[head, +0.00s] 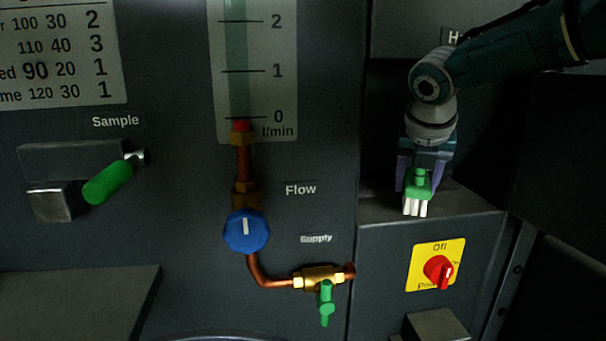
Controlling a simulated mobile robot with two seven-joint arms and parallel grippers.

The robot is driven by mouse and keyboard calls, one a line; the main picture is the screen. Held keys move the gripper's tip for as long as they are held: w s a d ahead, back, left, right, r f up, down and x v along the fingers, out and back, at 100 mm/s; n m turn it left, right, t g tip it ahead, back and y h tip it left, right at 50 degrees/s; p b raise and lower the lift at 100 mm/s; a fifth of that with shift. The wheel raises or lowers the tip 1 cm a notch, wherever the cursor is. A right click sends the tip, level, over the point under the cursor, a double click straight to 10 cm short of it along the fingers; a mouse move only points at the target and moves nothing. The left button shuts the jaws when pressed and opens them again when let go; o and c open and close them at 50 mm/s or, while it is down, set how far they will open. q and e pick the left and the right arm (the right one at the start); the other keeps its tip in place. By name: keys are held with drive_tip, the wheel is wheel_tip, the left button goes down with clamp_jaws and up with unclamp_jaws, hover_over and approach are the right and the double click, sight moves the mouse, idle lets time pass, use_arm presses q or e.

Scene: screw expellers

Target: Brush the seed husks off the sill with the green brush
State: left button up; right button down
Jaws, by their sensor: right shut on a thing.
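The green brush (419,185) has a green body and pale bristles (414,207) pointing down. My right gripper (420,177) is shut on the brush, with one finger on each side of its green body. It holds the brush at the front of the recess, over the grey sill (466,202). The bristles are at the sill's front edge; I cannot tell whether they touch it. No seed husks can be made out on the dark sill; the brush and gripper cover part of it. My left gripper is not in view.
Below the sill is a yellow plate with a red rotary switch (438,270). To the left are the Supply valve's green handle (326,305), a blue Flow knob (246,231) and a green Sample handle (108,183). A dark side wall (558,150) bounds the right.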

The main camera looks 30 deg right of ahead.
drive_tip(key=shift+f+b, duration=0.85)
drive_tip(key=shift+f, duration=0.15)
